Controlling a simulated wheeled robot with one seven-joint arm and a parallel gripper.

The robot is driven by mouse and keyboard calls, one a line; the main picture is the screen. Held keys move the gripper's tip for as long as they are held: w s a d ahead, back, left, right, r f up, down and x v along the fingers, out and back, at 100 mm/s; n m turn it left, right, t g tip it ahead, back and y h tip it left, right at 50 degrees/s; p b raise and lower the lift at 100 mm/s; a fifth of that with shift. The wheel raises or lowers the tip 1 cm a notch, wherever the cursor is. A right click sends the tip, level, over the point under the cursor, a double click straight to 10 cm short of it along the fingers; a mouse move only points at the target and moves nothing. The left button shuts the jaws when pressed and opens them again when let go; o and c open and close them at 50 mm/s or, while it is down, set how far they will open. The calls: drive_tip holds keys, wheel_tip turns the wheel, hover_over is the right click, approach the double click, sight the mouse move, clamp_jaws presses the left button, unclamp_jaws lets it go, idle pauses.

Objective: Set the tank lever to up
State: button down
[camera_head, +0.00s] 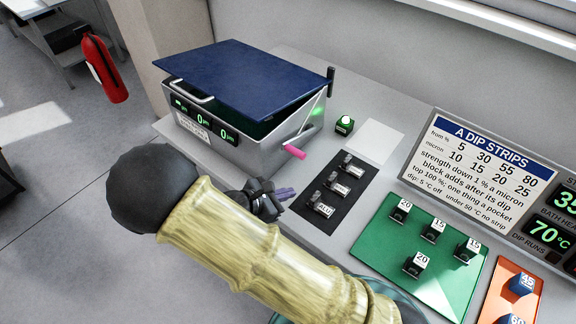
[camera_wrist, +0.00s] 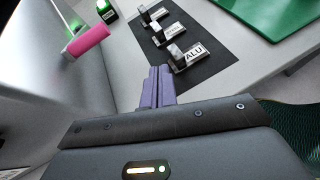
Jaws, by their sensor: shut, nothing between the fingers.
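The tank (camera_head: 262,135) is a grey box with a dark blue lid (camera_head: 245,80) at the back of the counter. Its lever has a pink grip (camera_head: 294,151) at the end of a thin rod on the tank's right side, low and pointing toward the front right. The pink grip also shows at the upper left of the wrist view (camera_wrist: 86,40). My gripper (camera_head: 286,193) is shut with nothing in its purple fingers (camera_wrist: 158,72). It is in front of the tank, apart from the lever and to the front left of its grip.
A black mat (camera_head: 330,222) with several labelled blocks lies right of my gripper. A green mat (camera_head: 395,240) with several numbered blocks and an orange mat (camera_head: 498,297) lie farther right. A small green-lit button (camera_head: 344,125) stands behind the lever. A sign board (camera_head: 478,160) stands at the right.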

drive_tip(key=a+n+t+y, duration=0.1)
drive_tip(key=a+n+t, duration=0.3)
drive_tip(key=a, duration=0.2)
drive_tip(key=shift+w+a+f+n, duration=0.25)
drive_tip(key=shift+w+a+n, duration=0.05)
drive_tip(key=shift+w+a, duration=0.1)
drive_tip(key=shift+d, duration=0.15)
drive_tip(key=p+x, duration=0.2)
drive_tip(key=x, duration=0.8)
drive_tip(key=shift+w+r, duration=0.1)
drive_tip(key=shift+r, duration=0.1)
drive_tip(key=r, duration=0.1)
drive_tip(key=p, duration=0.1)
drive_tip(key=w+r, duration=0.1)
drive_tip(key=shift+d+r, duration=0.3)
drive_tip(key=shift+w+d+r+p, duration=0.2)
drive_tip(key=shift+w+r+p, duration=0.1)
drive_tip(key=shift+r, duration=0.1)
drive_tip(key=shift+a+r, duration=0.1)
